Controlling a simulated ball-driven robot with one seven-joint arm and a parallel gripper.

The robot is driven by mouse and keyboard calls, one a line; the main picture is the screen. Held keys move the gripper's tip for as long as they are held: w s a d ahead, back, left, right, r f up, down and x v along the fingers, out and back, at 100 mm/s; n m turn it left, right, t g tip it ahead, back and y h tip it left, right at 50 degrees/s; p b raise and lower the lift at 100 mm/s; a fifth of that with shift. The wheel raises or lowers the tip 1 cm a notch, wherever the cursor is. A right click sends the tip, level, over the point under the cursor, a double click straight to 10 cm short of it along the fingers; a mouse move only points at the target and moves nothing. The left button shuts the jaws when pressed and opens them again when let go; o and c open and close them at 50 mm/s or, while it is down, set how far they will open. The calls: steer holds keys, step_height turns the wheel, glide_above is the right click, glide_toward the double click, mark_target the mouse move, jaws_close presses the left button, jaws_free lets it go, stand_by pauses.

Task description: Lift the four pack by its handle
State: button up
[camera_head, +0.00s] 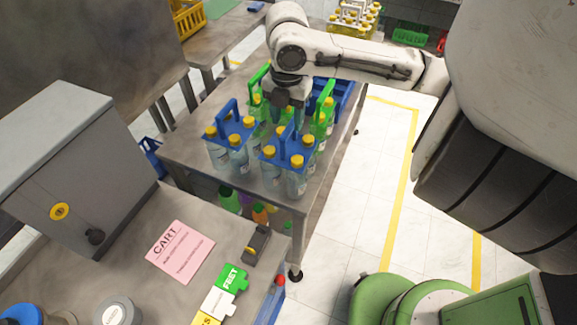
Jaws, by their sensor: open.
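Several bottle packs with yellow caps stand upright on a metal table (180,150). Two blue-handled packs are at the front, a left one (231,139) and a right one (288,158). Green-handled packs stand behind them, one at the left (258,77) and one at the right (323,98). My gripper (290,112) is open and points down among the packs, behind the right blue handle. The fingertips are partly hidden by the packs, and I cannot tell whether they are around or touching a handle.
A blue crate (347,92) stands behind the packs. A grey cabinet (60,150) and a pink CART sign (178,251) are in front at left. Colored bottles (229,199) sit below the table. Clear floor (350,210) with yellow lines lies to the right.

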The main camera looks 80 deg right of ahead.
mark_target(289, 126)
steer(key=shift+s+f, duration=0.2)
steer(key=shift+f, duration=1.75)
steer(key=shift+c, duration=0.4)
jaws_close()
steer(key=shift+r, duration=0.1)
